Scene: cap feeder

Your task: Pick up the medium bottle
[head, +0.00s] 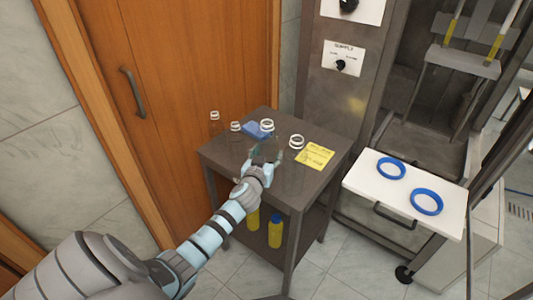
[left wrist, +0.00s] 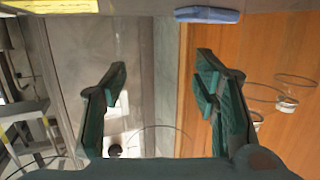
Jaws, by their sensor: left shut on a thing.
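My left gripper (head: 265,157) reaches over the small dark table and is shut on a clear glass bottle, which I take to be the medium bottle. Its white neck ring (head: 267,125) seems to be the one just beyond the fingers in the head view. In the left wrist view the two green fingers (left wrist: 160,95) stand apart at its width, with only a faint curved glass outline (left wrist: 160,128) between them. The bottle's see-through body is hard to make out, and I cannot tell whether its base touches the table. My right gripper is not in view.
Other clear bottles with white rings stand at the table's left (head: 214,115) (head: 236,126) and right (head: 296,141). A blue cloth-like item (head: 252,131) and a yellow note (head: 315,156) lie there. Yellow bottles (head: 275,232) stand below. Right is a white drawer (head: 360,185) with blue rings (head: 426,210).

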